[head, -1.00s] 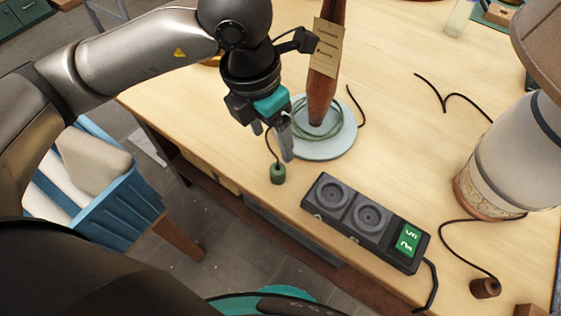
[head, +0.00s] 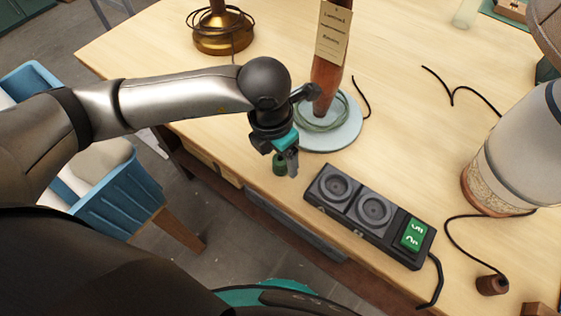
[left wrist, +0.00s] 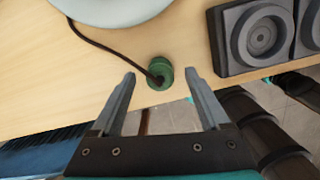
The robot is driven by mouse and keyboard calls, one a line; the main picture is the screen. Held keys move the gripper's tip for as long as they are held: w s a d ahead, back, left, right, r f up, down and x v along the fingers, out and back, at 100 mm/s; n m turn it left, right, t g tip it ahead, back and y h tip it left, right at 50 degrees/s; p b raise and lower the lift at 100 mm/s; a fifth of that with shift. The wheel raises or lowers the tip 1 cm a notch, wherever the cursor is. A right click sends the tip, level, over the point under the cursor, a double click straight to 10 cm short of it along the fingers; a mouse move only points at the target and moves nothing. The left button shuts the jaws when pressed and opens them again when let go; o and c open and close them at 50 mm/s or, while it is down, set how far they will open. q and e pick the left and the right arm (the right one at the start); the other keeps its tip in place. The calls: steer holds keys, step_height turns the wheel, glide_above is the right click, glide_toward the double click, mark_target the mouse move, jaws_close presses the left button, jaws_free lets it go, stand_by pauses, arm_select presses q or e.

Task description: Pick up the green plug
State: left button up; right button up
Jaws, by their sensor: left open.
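The green plug (head: 279,164) stands on the table near its front edge, partly hidden by my left gripper (head: 286,158) in the head view. In the left wrist view, the plug (left wrist: 160,70) appears between the tips of my open left gripper (left wrist: 160,74), with a gap on either side. The jaws hold nothing. A dark cord runs from the plug toward the pale round lamp base (head: 340,138). How far the tips are above the plug is hard to tell. My right gripper is not in view.
A black power strip (head: 340,206) with two round sockets and a green switch (head: 413,234) lies to the right. A pale lamp (head: 510,150) and a brown plug (head: 491,285) are farther right. A brass lamp base (head: 222,38) stands behind.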

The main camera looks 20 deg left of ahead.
arm_select(q)
step_height(320, 180, down, 2)
steer(key=shift+w+f, duration=0.1)
jaws_close()
stand_by(0.6)
